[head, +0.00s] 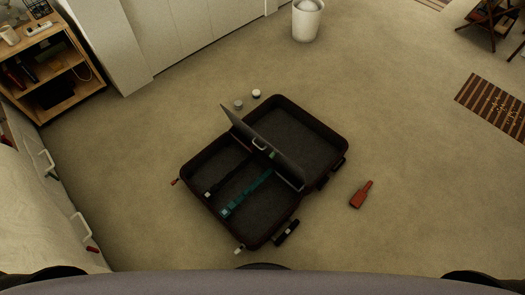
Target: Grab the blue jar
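Two small jar-like things stand on the carpet just behind the open suitcase. One is grey-topped (238,105), and the other has a pale top and dark body (256,94). They are too small and dim for me to tell which one is blue, or whether either is. Neither of my grippers is in view; only dark parts of my own body show along the bottom edge.
An open black suitcase (206,158) lies on the floor in the middle, its divider panel (270,145) raised. A red bottle (361,195) lies to its right. A white bin (307,20) and wooden shelf (75,100) stand farther back. Carpet around is mostly clear.

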